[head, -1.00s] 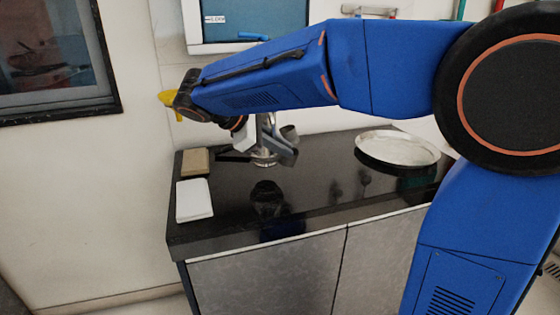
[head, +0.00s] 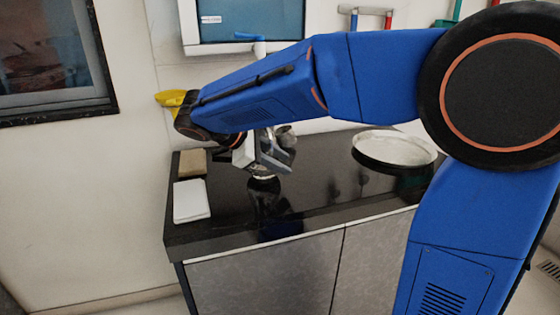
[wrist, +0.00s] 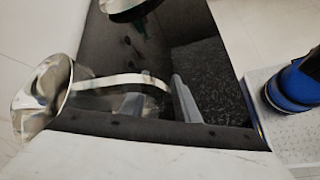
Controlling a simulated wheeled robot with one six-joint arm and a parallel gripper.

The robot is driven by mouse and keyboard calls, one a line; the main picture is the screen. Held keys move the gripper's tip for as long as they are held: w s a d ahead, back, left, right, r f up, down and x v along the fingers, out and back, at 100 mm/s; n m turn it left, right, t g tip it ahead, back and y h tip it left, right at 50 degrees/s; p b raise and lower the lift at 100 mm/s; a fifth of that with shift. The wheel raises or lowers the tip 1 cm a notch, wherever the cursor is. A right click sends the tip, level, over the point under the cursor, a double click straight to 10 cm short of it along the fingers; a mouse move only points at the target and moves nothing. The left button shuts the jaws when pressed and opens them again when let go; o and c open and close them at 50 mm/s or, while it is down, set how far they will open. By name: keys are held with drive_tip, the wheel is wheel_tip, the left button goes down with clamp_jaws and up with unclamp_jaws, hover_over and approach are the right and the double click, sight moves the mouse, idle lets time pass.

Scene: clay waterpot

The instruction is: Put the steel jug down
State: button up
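My gripper (head: 275,157) is over the counter at the jug. In the wrist view the fingers of my gripper (wrist: 158,104) are around the handle and appear shut on it.
A round metal tray (head: 395,148) stands on the counter to the right. A white pad (head: 191,200) and a tan block (head: 192,161) lie at the counter's left end. Counter between jug and tray is clear.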

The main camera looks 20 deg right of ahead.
drive_tip(key=shift+r, duration=0.2)
drive_tip(key=v, duration=1.2)
